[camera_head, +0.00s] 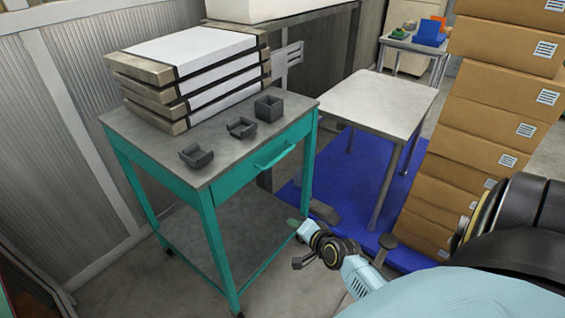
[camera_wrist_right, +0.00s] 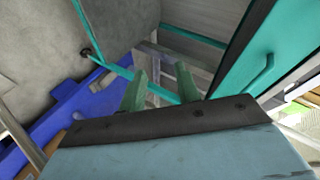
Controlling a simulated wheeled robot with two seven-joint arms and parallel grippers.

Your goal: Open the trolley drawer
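The teal trolley (camera_head: 212,222) stands left of centre in the head view, with a grey top. Its drawer (camera_head: 252,160) is shut, its front facing right. A teal bar handle (camera_head: 275,154) sits on that front; the handle also shows in the right wrist view (camera_wrist_right: 260,74), at the right. My right gripper (camera_head: 295,225) is below the handle, beside the trolley's lower part, and apart from the handle. In the wrist view its two green fingers (camera_wrist_right: 160,84) stand apart with nothing between them. My left gripper is not in view.
A small grey table (camera_head: 380,103) stands on a blue mat (camera_head: 340,190) to the right. Stacked cardboard boxes (camera_head: 480,150) rise at the right. A corrugated wall is behind.

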